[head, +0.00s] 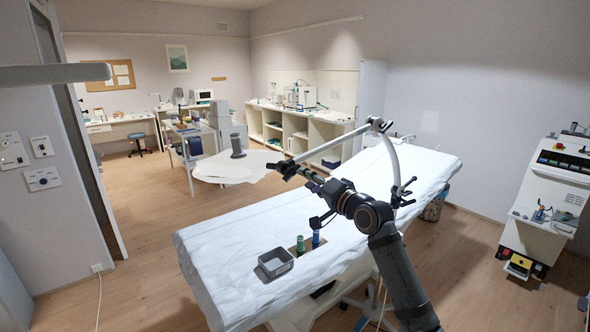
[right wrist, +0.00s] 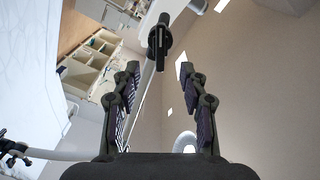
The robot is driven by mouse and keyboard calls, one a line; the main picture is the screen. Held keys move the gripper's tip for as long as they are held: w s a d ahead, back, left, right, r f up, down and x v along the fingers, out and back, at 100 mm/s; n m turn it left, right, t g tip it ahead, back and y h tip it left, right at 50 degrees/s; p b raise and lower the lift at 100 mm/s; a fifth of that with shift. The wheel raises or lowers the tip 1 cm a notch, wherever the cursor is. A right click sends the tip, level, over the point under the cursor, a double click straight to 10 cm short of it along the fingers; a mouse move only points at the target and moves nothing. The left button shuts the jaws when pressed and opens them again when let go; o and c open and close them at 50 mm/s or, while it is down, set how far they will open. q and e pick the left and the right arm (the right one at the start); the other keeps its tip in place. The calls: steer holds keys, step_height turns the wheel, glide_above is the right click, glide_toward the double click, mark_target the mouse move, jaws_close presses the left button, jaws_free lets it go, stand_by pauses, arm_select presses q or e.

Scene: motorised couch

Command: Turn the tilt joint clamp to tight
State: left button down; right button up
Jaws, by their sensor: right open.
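A jointed support arm (head: 337,143) reaches over the couch from a curved pale post (head: 394,155). A black joint with a knob or lever, which looks like the tilt joint clamp (head: 287,169), is at its left end. It also shows in the right wrist view (right wrist: 160,42), beyond the fingertips and roughly centred between them. My right gripper (head: 313,178) is open, with its fingers pointing at this joint and apparently apart from it. In the right wrist view, the gripper (right wrist: 163,82) has nothing clasped between its pads. The clamp's exact lever position is too small to tell. My left gripper is not in view.
The white-covered couch (head: 235,232) lies below the arm. A black clamp (head: 403,191) sits on the post. A machine cart (head: 550,190) stands at right.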

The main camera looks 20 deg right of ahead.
mark_target(294, 170)
steer(key=p+x, duration=0.1)
steer(key=x, duration=0.5)
steer(key=shift+w+a+p, duration=0.2)
steer(key=shift+w+p, duration=0.1)
steer(key=shift+p, duration=0.05)
steer(key=shift+w, duration=0.35)
jaws_close()
